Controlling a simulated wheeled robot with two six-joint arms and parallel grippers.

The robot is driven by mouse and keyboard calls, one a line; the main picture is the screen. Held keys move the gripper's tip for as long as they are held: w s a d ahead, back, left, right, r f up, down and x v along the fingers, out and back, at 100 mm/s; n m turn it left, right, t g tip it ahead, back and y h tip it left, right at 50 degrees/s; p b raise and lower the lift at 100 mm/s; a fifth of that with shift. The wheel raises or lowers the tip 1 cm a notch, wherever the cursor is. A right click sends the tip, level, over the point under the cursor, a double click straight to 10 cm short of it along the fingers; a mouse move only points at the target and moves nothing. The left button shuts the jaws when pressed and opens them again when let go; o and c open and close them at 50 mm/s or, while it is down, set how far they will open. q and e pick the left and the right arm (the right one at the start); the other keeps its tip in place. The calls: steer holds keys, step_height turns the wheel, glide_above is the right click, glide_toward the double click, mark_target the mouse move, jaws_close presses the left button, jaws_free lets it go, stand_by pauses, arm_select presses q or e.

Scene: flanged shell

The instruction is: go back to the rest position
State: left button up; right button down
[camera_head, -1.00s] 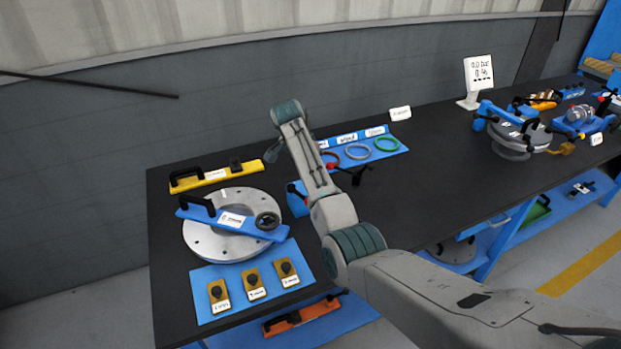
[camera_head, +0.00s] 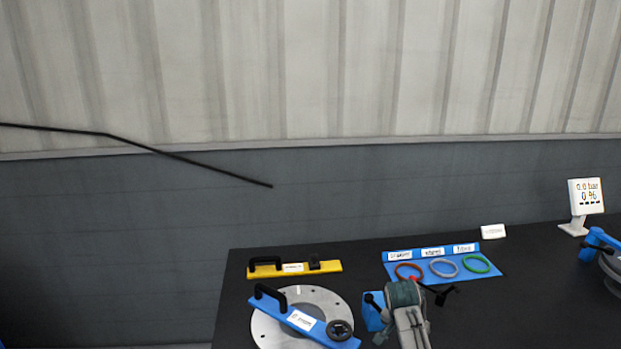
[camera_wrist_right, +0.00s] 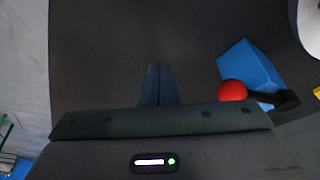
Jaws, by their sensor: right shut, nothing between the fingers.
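My right gripper (camera_wrist_right: 158,70) is in the right wrist view, its two dark fingers together with nothing between them, over the dark tabletop (camera_wrist_right: 100,60). A blue block (camera_wrist_right: 248,66) and a red ball-shaped knob (camera_wrist_right: 232,91) are to the right of the fingers, apart from them. In the head view my right arm shows at the bottom, its teal-capped part in front of the black table (camera_head: 540,285); the fingers cannot be made out there. My left gripper is in neither view.
A grey flanged disc (camera_head: 328,299) carries a blue bar (camera_head: 305,320) with a black handle. A yellow bar (camera_head: 295,268) lies behind it. A blue tray (camera_head: 492,272) holds red, grey and green rings. A display stand (camera_head: 586,197) is at the right.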

steer(key=s+f+n, duration=0.1)
steer(key=s+f, duration=0.1)
steer(key=s, duration=0.2)
steer(key=s+d+f, duration=0.1)
steer(key=s+f, duration=0.1)
steer(key=s, duration=0.2)
steer(key=s+f+n, duration=0.1)
steer(key=s+f, duration=0.1)
steer(key=s, duration=0.2)
steer(key=shift+d+n, duration=0.3)
steer(key=shift+d, duration=0.1)
steer(key=s+r+n+t+y, duration=0.3)
steer(key=s+n, duration=0.5)
steer(key=s, duration=2.1)
step_height(320, 180, down, 29)
steer(key=d+g+h+b, duration=0.1)
steer(key=d+g, duration=0.1)
steer(key=g, duration=0.1)
steer(key=s+d+f+g+b, duration=0.1)
steer(key=s+f, duration=1.8)
steer(key=f, duration=0.2)
steer(key=shift+f+m, duration=0.3)
steer(key=shift+m, duration=0.1)
